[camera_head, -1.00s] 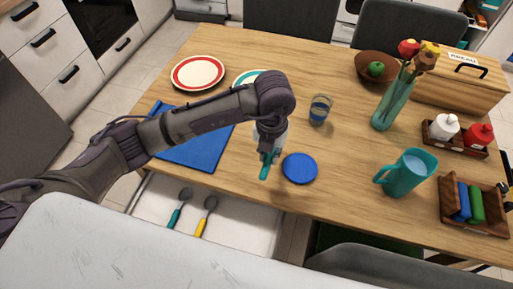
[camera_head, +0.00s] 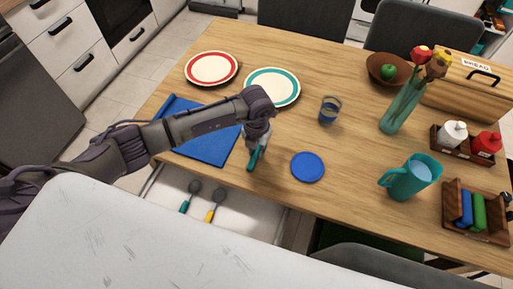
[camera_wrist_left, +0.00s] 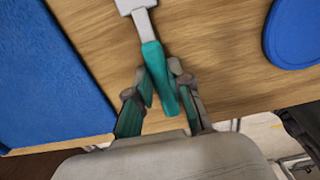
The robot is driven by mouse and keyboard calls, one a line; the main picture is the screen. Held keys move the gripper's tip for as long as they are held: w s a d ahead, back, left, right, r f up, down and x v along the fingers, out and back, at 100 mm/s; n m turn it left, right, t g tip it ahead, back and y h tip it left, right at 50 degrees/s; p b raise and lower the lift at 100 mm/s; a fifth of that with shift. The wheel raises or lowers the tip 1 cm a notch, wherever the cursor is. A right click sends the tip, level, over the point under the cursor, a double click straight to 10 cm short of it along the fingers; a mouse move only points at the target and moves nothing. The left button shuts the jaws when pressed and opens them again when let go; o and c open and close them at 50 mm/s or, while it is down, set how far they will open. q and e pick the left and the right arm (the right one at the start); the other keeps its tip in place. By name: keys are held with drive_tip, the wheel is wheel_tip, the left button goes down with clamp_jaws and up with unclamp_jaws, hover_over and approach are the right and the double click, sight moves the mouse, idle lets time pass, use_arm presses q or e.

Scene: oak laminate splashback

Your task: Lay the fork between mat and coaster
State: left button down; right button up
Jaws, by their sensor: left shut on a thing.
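My left gripper (camera_head: 256,147) is shut on the teal handle of the fork (camera_head: 254,159), over the wooden table between the blue mat (camera_head: 211,146) and the round blue coaster (camera_head: 308,167). In the left wrist view, the fork's teal handle (camera_wrist_left: 153,62) runs between the fingers (camera_wrist_left: 159,76), with its metal part pointing to the top edge. The tines are cut off there. The mat (camera_wrist_left: 45,75) lies on the left and the coaster (camera_wrist_left: 295,35) on the right. I cannot tell whether the fork touches the table. My right gripper is not in view.
An open drawer (camera_head: 253,214) below the table edge holds two spoons. A red-rimmed plate (camera_head: 211,68), a teal-rimmed plate (camera_head: 272,87) and a glass (camera_head: 329,110) stand behind. A teal jug (camera_head: 411,178) is right of the coaster. Bare wood surrounds the coaster.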

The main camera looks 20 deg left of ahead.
sight(257, 151)
use_arm(q)
drive_tip(key=shift+f, duration=0.15)
drive_tip(key=c, duration=1.1)
unclamp_jaws()
drive_tip(key=shift+o, duration=0.2)
drive_tip(key=shift+r, duration=0.35)
wheel_tip(257, 151, up, 12)
drive_tip(key=b, duration=0.2)
drive_tip(key=shift+f, duration=0.15)
